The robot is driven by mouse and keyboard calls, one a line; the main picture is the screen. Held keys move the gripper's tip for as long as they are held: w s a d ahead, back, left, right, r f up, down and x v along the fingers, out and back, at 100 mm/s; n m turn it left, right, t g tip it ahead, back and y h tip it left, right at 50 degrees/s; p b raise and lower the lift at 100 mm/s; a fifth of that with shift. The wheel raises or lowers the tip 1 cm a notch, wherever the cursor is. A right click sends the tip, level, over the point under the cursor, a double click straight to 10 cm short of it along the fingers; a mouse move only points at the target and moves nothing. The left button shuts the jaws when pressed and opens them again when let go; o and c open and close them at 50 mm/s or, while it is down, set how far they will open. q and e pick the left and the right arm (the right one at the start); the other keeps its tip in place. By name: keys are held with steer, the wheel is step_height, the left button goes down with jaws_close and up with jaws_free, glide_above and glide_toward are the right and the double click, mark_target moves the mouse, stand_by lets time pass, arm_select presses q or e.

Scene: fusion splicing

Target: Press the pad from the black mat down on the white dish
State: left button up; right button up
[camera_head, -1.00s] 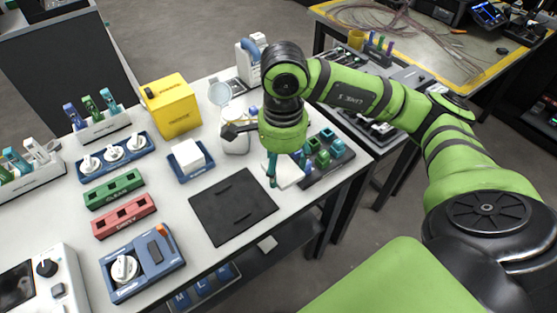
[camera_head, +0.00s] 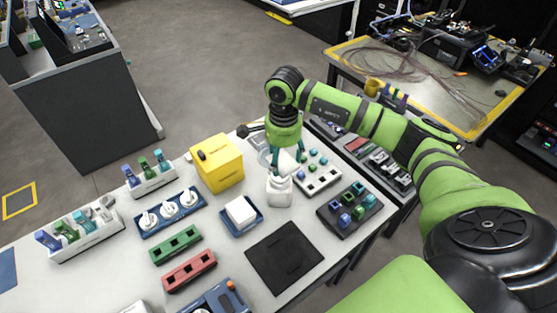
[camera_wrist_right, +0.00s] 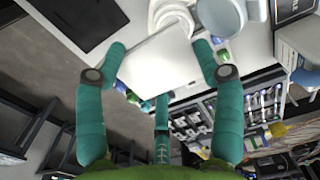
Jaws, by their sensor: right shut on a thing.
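My right gripper (camera_head: 288,167) is shut on a flat white pad (camera_head: 288,160) and holds it up next to a white bottle (camera_head: 279,191). In the right wrist view the pad (camera_wrist_right: 160,66) spans between the teal fingers. The round white dish (camera_wrist_right: 172,14) on the bottle's top shows just beyond the pad's far edge, partly cut off by the frame. I cannot tell whether pad and dish touch. A round, pale, raised lid (camera_wrist_right: 222,14) stands beside the dish. The black mat (camera_head: 284,257) lies bare on the bench. My left gripper is out of view.
A white block in a blue tray (camera_head: 256,229) and a yellow box (camera_head: 217,163) stand left of the bottle. A white rack (camera_head: 325,180) and a dark rack (camera_head: 338,225) with coloured pieces lie right of it. Green and red holders (camera_head: 189,270) sit front left.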

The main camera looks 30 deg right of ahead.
mark_target(282, 158)
steer(key=shift+w+d+r, duration=0.1)
steer(key=shift+w+r, duration=0.15)
steer(key=shift+w, duration=0.15)
steer(key=shift+w+f, duration=0.1)
steer(key=shift+w, duration=0.05)
steer(key=shift+d+f, duration=0.1)
steer(key=shift+f, duration=0.15)
step_height(282, 158, down, 4)
steer(key=shift+d+f+b, duration=0.1)
steer(key=shift+b, duration=1.05)
steer(key=shift+f, duration=0.25)
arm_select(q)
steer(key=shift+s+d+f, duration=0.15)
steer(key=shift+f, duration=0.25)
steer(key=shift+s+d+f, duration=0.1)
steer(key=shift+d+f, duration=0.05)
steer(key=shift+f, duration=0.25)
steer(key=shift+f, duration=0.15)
arm_select(e)
steer(key=shift+f, duration=0.1)
arm_select(q)
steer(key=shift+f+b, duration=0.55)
steer(key=shift+b, duration=0.25)
arm_select(e)
steer(key=shift+f, duration=0.5)
